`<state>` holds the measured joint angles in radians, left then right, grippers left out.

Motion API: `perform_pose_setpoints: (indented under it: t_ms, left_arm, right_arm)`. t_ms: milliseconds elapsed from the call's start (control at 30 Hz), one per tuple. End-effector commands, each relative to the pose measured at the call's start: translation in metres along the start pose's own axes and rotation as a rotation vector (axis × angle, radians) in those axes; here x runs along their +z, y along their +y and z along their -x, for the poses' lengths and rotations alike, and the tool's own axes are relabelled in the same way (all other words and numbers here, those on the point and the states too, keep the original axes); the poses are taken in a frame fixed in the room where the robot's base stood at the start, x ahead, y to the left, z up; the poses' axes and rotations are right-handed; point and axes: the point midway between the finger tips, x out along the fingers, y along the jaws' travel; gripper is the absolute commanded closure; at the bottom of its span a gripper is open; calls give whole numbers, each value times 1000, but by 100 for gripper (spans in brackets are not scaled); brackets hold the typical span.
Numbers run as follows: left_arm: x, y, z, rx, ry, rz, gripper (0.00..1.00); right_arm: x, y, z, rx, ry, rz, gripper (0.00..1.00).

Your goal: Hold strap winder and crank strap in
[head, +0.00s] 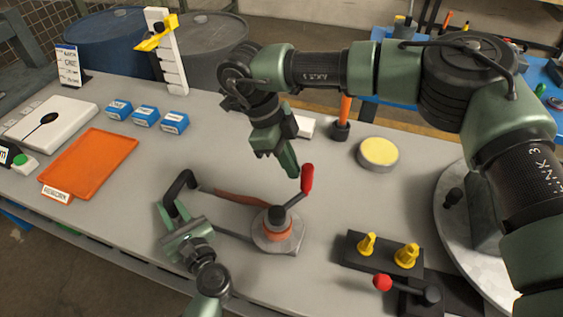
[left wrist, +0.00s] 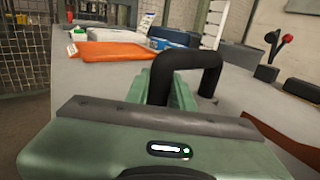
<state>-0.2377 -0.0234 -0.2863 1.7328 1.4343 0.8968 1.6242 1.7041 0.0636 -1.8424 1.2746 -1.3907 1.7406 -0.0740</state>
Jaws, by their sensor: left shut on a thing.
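The strap winder (head: 277,235) stands on the grey table, a round metal base with an orange-brown band around its hub. Its crank rises to the right and ends in a red knob (head: 307,178), which also shows in the left wrist view (left wrist: 288,38). An orange-brown strap (head: 240,197) runs from the hub toward a black handle (head: 180,187). My left gripper (head: 178,212) is shut on the black handle, which stands up large in the left wrist view (left wrist: 188,62). My right gripper (head: 291,170) points down just left of the red knob; its finger gap is not clear.
A black block with yellow pegs (head: 385,250) and a red-knobbed lever (head: 383,283) stand front right. A yellow-topped disc (head: 379,153) lies behind. An orange tray (head: 90,163) and blue boxes (head: 145,116) are at left. Bare table lies between them and the handle.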

Motion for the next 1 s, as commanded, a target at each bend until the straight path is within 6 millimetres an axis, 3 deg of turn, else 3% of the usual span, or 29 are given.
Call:
perform_pose_setpoints:
  t_ms: [467, 1000]
  left_arm:
    - [-1, 1, 0, 3, 1, -1, 100]
    - [-1, 1, 0, 3, 1, -2, 100]
  right_arm:
    - [-30, 11, -13, 171, 4, -420, 100]
    - [-52, 39, -22, 360, 5, -891, 100]
